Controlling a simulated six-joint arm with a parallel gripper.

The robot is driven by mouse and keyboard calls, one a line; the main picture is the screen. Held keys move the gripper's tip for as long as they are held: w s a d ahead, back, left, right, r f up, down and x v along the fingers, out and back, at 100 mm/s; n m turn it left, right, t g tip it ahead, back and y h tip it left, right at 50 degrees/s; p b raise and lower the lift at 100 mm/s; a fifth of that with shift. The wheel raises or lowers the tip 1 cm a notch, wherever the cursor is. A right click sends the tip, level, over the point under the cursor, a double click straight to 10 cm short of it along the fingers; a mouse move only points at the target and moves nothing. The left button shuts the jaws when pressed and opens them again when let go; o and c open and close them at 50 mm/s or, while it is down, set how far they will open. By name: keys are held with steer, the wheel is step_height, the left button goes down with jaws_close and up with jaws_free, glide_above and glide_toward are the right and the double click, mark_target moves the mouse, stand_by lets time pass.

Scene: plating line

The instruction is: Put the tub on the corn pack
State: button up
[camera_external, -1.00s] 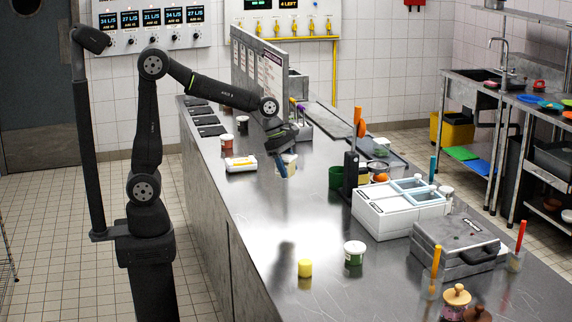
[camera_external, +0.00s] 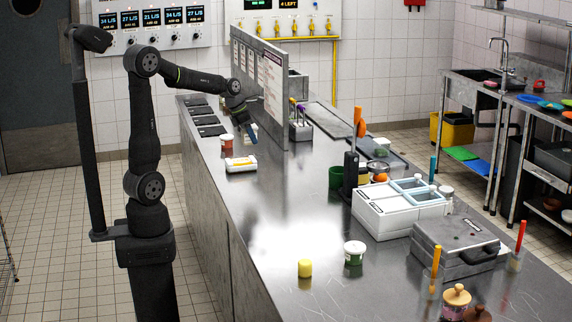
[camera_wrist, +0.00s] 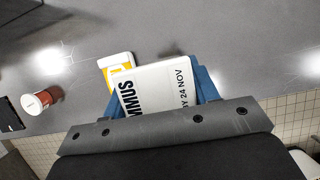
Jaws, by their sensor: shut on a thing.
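My gripper (camera_wrist: 160,97) has its blue fingers shut on a white tub (camera_wrist: 155,84) with a label reading partly "MMUS" and "BY 24 NOV". In the external view my gripper (camera_external: 251,131) is raised near the partition, and the tub is mostly hidden there. A flat white and yellow pack (camera_external: 241,164), which looks like the corn pack, lies on the steel counter, in front of the gripper in that view. In the wrist view the pack (camera_wrist: 117,61) shows just past the tub's edge, partly covered by it. Its print is too small to read.
A red cup (camera_external: 227,142) stands behind the pack; it also shows in the wrist view (camera_wrist: 37,103). The partition (camera_external: 262,85) rises beside my gripper. A white and green tub (camera_external: 355,252) and a yellow cylinder (camera_external: 305,268) stand nearer. The counter's middle is clear.

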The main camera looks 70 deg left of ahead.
glide_above(246, 160)
steer(key=s, duration=0.1)
steer(key=f, duration=0.7)
steer(key=shift+s+a, duration=0.2)
steer(key=shift+f, duration=1.95)
steer(key=shift+f, duration=0.1)
steer(key=o, duration=1.1)
steer(key=v, duration=1.2)
